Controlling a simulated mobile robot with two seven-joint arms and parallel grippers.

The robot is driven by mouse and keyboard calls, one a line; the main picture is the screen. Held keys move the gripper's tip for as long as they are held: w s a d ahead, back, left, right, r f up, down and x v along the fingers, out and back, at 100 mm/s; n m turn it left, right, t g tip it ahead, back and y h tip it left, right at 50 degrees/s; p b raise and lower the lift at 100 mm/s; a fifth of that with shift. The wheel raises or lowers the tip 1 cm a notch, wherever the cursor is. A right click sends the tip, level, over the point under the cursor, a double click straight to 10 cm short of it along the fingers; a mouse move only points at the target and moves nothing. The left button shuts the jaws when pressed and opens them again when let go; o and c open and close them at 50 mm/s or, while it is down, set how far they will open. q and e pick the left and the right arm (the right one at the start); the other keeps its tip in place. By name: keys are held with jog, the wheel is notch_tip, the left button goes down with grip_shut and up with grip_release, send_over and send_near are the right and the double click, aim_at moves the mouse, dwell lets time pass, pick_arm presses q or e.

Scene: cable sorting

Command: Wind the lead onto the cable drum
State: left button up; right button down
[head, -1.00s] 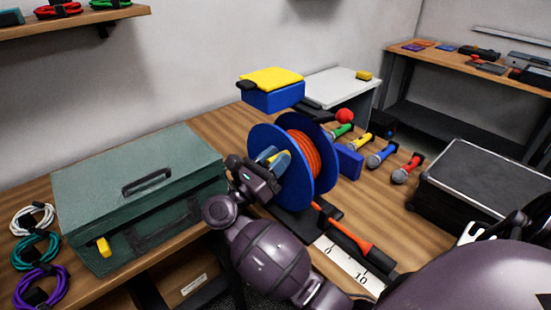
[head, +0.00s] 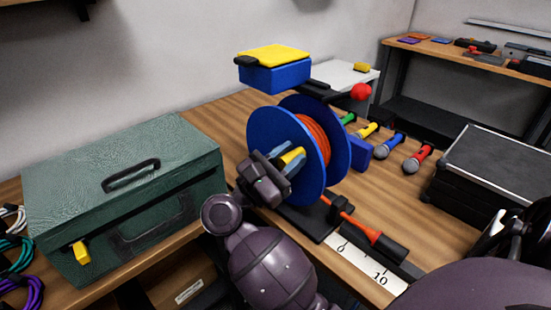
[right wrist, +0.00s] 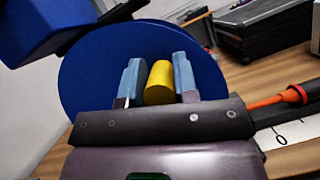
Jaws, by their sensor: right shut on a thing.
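The cable drum (head: 268,138) has two blue flanges and stands on a dark base (head: 302,222). The orange lead (head: 315,137) is wound between the flanges. A straight orange length (head: 352,222) runs from the base through a black piece (head: 339,208) to a black end piece (head: 380,243). My right gripper (head: 283,162) is at the drum's near flange, shut on a yellow handle (head: 293,156). In the right wrist view the yellow handle (right wrist: 159,83) sits between the two blue-grey fingers, in front of the flange (right wrist: 90,80). My left gripper is not in view.
A green case (head: 120,185) stands left of the drum, with coiled cables (head: 25,290) beside it. A blue box with a yellow lid (head: 273,70) is above the drum. Several microphones (head: 390,147) lie behind right. A black case (head: 490,170) and a marked strip (head: 365,262) are on the right.

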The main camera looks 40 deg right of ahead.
aim_at(313, 176)
jog(key=f+m+g+b, duration=0.1)
jog(key=m+b, duration=0.1)
jog(key=s+f+m+g+b, duration=0.1)
jog(key=f+m+b, duration=0.1)
jog(key=b, duration=0.1)
jog(key=shift+s+f+m+y, duration=0.1)
jog(key=shift+f+m+y, duration=0.2)
jog(key=shift+m+y, duration=0.1)
jog(key=shift+s+f+m+g+b, duration=0.1)
jog(key=shift+f+m+g+b, duration=0.15)
jog(key=shift+m+g+b, duration=0.25)
jog(key=m+b, duration=0.1)
jog(key=f+m+g+y+b, duration=0.1)
jog(key=shift+s+m, duration=0.2)
jog(key=shift+m, duration=0.2)
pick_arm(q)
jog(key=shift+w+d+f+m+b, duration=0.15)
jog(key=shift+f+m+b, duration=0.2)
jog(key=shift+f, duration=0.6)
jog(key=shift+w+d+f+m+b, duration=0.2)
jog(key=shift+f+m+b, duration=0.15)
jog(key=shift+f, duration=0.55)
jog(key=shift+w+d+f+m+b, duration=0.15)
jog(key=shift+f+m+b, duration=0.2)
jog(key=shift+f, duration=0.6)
pick_arm(e)
jog(key=shift+s+d+f+m+y, duration=0.15)
jog(key=shift+m+y, duration=0.25)
jog(key=shift+m, duration=0.5)
